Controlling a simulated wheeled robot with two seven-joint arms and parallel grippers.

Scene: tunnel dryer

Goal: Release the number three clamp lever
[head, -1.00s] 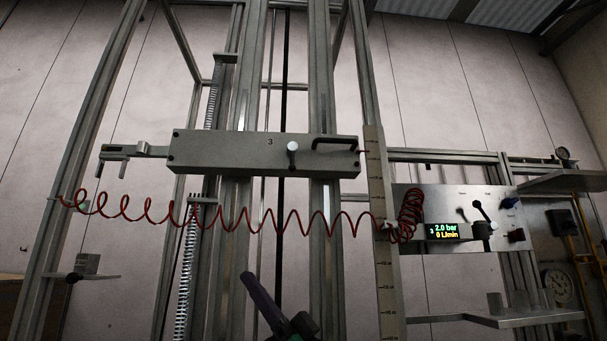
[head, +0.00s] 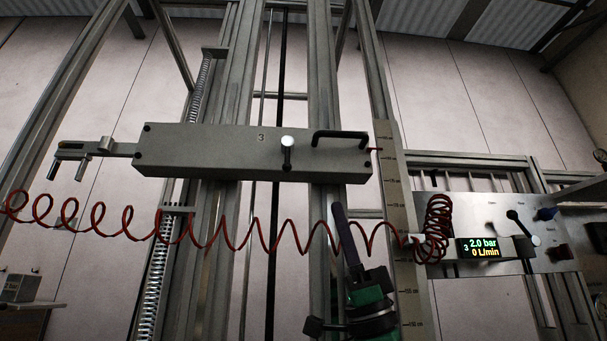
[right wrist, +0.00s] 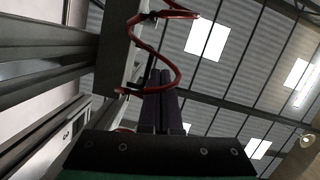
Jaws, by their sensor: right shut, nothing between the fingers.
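The number three carriage (head: 215,152) is a long grey box marked 3, high on the upright frame in the head view. Its clamp lever (head: 287,153) has a white knob at the top and a dark stem hanging down the front face. My right gripper (head: 340,210) has long dark purple fingers, shut and empty. It points up, below and to the right of the lever, apart from it. In the right wrist view its fingers (right wrist: 160,108) lie together, close to the red coiled hose. My left gripper is not in view.
The red coiled hose (head: 128,236) hangs across the frame below the carriage, near my right fingers. A black handle (head: 340,134) sits right of the lever. A ruler strip (head: 393,200) and a panel with a lit display (head: 484,248) stand further right.

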